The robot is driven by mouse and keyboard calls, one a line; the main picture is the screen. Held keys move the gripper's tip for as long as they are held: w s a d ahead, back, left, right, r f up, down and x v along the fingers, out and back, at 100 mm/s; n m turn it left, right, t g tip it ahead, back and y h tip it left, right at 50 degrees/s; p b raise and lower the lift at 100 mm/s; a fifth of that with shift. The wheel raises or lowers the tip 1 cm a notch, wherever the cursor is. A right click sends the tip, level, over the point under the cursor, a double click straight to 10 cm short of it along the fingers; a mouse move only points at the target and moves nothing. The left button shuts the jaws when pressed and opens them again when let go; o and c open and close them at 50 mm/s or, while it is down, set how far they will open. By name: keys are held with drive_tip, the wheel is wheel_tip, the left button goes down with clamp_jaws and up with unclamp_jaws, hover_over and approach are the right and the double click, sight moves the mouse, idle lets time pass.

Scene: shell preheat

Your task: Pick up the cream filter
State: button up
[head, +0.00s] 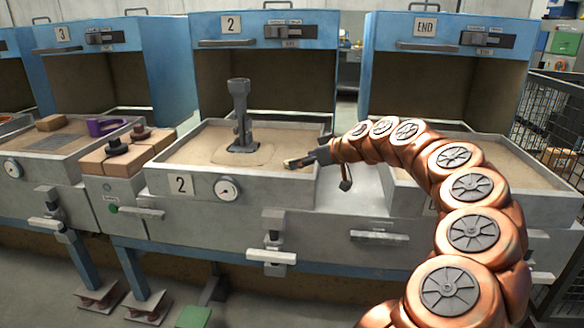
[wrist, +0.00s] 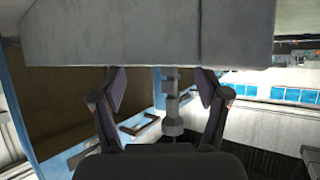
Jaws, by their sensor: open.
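I cannot make out a cream filter with certainty in either view. My gripper (head: 308,160) is at the right front part of the sand tray (head: 250,187) marked 2 in the head view. In the wrist view my gripper (wrist: 160,82) is open, its two fingers apart, with nothing visibly held between them. A large pale grey surface (wrist: 140,35) with a vertical seam fills the top of the wrist view, close beyond the fingertips. I cannot tell what it belongs to.
A dark grey post (head: 240,112) stands upright in tray 2. Tan blocks with dark knobs (head: 117,147) sit to its left. A tan block (head: 50,122) and a purple piece (head: 103,127) lie in the far left tray. A wire cage (head: 553,130) stands at the right.

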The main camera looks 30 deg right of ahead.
drive_tip(key=b+x, duration=0.1)
drive_tip(key=x, duration=0.3)
drive_tip(key=shift+s, duration=0.1)
drive_tip(key=c, duration=0.9)
drive_tip(key=shift+r, duration=0.1)
drive_tip(key=shift+c, duration=0.2)
